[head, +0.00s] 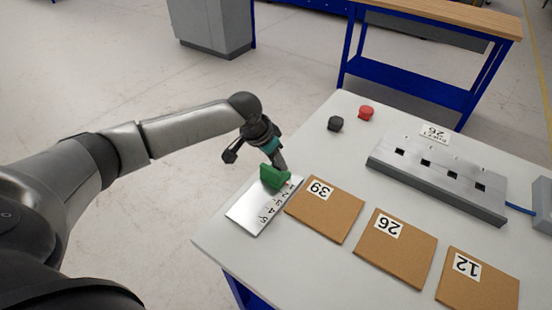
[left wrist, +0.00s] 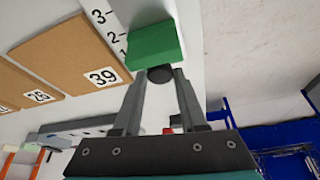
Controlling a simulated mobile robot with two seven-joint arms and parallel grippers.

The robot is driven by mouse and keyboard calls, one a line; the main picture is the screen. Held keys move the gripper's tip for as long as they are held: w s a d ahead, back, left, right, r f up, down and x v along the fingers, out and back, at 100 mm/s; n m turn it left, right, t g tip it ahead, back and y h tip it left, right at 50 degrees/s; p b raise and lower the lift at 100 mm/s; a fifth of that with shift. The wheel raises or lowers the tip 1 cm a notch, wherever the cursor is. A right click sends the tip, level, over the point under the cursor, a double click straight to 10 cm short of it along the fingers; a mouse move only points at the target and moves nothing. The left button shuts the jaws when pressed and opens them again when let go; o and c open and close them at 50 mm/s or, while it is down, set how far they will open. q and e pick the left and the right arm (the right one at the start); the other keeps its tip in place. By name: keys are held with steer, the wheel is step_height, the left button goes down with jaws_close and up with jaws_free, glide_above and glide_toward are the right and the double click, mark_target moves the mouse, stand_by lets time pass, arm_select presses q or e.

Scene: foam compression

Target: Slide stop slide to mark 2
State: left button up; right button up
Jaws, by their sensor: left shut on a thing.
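The green slide stop (head: 270,177) sits at the far end of a metal scale plate (head: 250,212) with printed numbers. In the left wrist view the green stop (left wrist: 152,44) lies across the plate beside marks 1 and 2; its exact alignment is hard to tell. A dark round knob (left wrist: 160,74) shows on its near side. My left gripper (head: 283,176) is at the stop, its fingers (left wrist: 161,78) shut on that knob. The fingers partly hide the far end of the plate in the head view. My right gripper is not in view.
Brown foam sheets labelled 39 (head: 325,212), 26 (head: 396,250) and 12 (head: 478,284) lie right of the plate. A grey slotted fixture (head: 440,180) stands behind them. Black (head: 335,124) and red (head: 366,112) buttons are at the far table edge.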

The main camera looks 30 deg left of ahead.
mark_target(271, 170)
arm_select(q)
jaws_close()
stand_by(0.7)
steer(key=s+p, duration=0.1)
steer(key=p, duration=0.1)
steer(key=shift+s+a+r+p, duration=0.1)
steer(key=shift+s+a+p, duration=0.05)
steer(key=shift+s+p, duration=0.2)
steer(key=shift+s+a+p, duration=0.1)
steer(key=shift+s+p, duration=0.5)
steer(key=shift+s, duration=0.1)
steer(key=o, duration=1)
jaws_free()
steer(key=shift+c, duration=0.2)
